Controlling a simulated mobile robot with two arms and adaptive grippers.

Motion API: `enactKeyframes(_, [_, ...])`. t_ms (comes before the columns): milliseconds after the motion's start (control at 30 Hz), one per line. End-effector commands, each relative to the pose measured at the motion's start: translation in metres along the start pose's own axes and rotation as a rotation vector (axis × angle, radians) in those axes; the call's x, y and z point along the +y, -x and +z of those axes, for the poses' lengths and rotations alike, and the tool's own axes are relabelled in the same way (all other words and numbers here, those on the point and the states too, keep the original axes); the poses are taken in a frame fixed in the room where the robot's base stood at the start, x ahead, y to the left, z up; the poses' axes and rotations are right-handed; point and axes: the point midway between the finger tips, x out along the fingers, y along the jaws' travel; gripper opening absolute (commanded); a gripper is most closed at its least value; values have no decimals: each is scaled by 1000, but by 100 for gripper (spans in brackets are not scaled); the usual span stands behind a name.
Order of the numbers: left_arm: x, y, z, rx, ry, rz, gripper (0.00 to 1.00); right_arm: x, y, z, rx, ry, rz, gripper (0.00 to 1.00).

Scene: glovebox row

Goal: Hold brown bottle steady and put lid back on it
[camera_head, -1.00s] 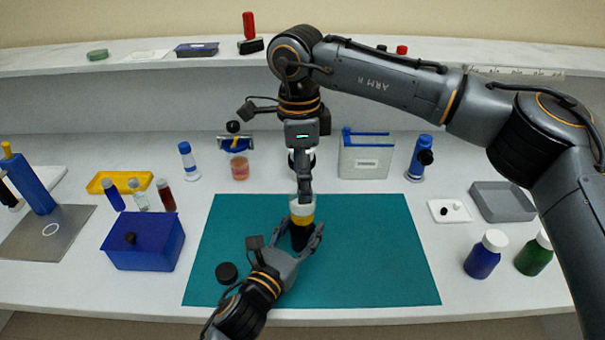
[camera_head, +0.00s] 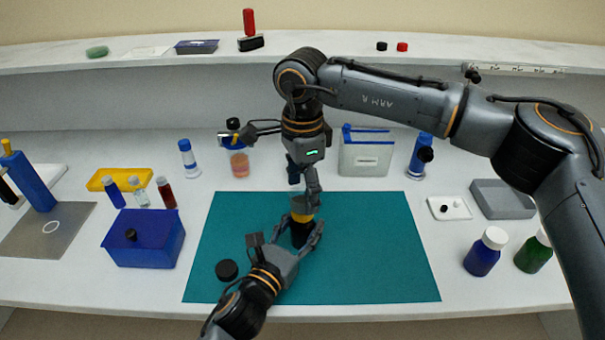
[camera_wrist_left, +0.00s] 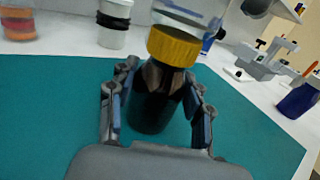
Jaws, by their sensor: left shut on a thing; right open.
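The dark brown bottle (camera_head: 299,238) stands on the teal mat (camera_head: 375,270). My left gripper (camera_head: 298,241) is shut around its body, one finger on each side; the bottle also shows in the left wrist view (camera_wrist_left: 150,113). A yellow collar (camera_wrist_left: 173,46) with a clear cup-like part (camera_wrist_left: 190,12) above it sits on top of the bottle. My right gripper (camera_head: 308,203) is open and comes down from above at this clear part, partly hiding it; whether it touches is hard to tell. A black lid (camera_head: 227,270) lies on the mat, left of my left gripper.
A blue box (camera_head: 145,240) stands left of the mat. Blue (camera_head: 485,252) and green (camera_head: 533,253) white-capped bottles stand at right. Behind are a jar (camera_head: 239,163), a white bin (camera_head: 366,155) and a blue-white bottle (camera_head: 188,160). The mat's right half is clear.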

Motion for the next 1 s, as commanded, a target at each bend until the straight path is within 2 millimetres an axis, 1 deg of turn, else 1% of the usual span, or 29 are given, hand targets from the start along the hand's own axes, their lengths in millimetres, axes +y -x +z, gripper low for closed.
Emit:
enactKeyframes(33, [0, 0, 0, 0, 0, 0, 0, 1, -9, 0, 0, 0, 3, 70])
enactKeyframes(100, [0, 0, 0, 0, 0, 0, 0, 1, -19, 0, 0, 0, 2, 70])
enactKeyframes(300, [0, 0, 0, 0, 0, 0, 0, 0, -38, 0, 0, -1, 1, 70])
enactKeyframes(433, [0, 0, 0, 0, 0, 0, 0, 0, -42, 0, 0, 0, 0, 70])
enactKeyframes(667, [0, 0, 0, 0, 0, 0, 0, 0, -42, 0, 0, 0, 0, 70])
enactKeyframes(700, [0, 0, 0, 0, 0, 0, 0, 0, -42, 0, 0, 0, 0, 62])
enactKeyframes(767, [0, 0, 0, 0, 0, 0, 0, 0, -42, 0, 0, 0, 0, 49])
enactKeyframes(800, [0, 0, 0, 0, 0, 0, 0, 0, -42, 0, 0, 0, 0, 41])
enactKeyframes(933, [0, 0, 0, 0, 0, 0, 0, 0, -42, 0, 0, 0, 0, 15])
enactKeyframes(967, [0, 0, 0, 0, 0, 0, 0, 0, -42, 0, 0, 0, 0, 9])
enactKeyframes(1000, [0, 0, 0, 0, 0, 0, 0, 0, -42, 0, 0, 0, 0, 9])
